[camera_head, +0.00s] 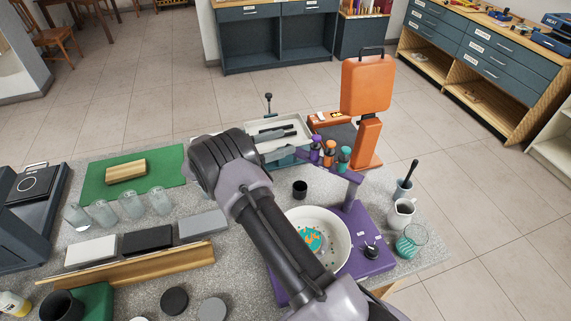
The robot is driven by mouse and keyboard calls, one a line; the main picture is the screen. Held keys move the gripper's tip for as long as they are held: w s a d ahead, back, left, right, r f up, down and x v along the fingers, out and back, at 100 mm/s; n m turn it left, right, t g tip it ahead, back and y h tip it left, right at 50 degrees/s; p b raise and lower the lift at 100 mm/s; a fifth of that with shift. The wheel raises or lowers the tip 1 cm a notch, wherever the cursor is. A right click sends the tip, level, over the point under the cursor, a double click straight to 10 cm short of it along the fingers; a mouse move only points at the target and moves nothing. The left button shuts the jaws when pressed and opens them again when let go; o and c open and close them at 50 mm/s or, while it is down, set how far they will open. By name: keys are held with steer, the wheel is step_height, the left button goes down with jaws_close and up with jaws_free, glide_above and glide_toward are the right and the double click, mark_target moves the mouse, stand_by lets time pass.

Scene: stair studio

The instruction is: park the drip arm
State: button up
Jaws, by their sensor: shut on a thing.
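The purple drip arm (338,173) reaches left from its post on the purple base (372,258), carrying several small bottles (329,153) with orange and teal parts. It stands behind the white round pan (334,226), clear of its middle. The pan holds a teal and orange patterned disc (313,240). My gripper (285,131) is by the drip arm's free left end, beyond my wrist, shut on the drip arm; the exact contact is hard to make out. My forearm crosses the view and covers the pan's left side.
An orange press (367,85) stands just behind the drip arm. A pale tray (296,119) lies at the back. A black cup (300,189), a white jug (400,213) and a teal glass (411,241) stand nearby. Clear jars (132,204) line the left.

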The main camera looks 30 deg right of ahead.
steer(key=s+a+r+p, duration=0.1)
steer(key=s+a, duration=0.1)
steer(key=s, duration=0.6)
steer(key=s+a+r+p, duration=0.2)
steer(key=s+a, duration=0.1)
steer(key=s, duration=0.4)
steer(key=shift+s+p, duration=0.3)
steer(key=shift+s, duration=0.05)
steer(key=shift+r, duration=0.1)
steer(key=s+a+r+m+g+y+b, duration=0.1)
steer(key=s+a+r+m+y+b, duration=0.15)
steer(key=s+m+y, duration=0.4)
steer(key=s+a+r+m+y+b, duration=0.1)
steer(key=s+a+m+y+b, duration=0.1)
steer(key=s+m+y+b, duration=0.35)
steer(key=s+a+r+m+t+y+b, duration=0.1)
steer(key=s+a+r+m+t+y, duration=0.1)
steer(key=a+m+t+y, duration=0.2)
steer(key=s+a+r+m+t+y+b, duration=0.1)
steer(key=a+m+t+y, duration=0.3)
steer(key=a, duration=0.4)
steer(key=shift+s+r+m+t+b, duration=0.35)
steer(key=shift+s+m+t+b, duration=0.1)
steer(key=shift+m, duration=0.15)
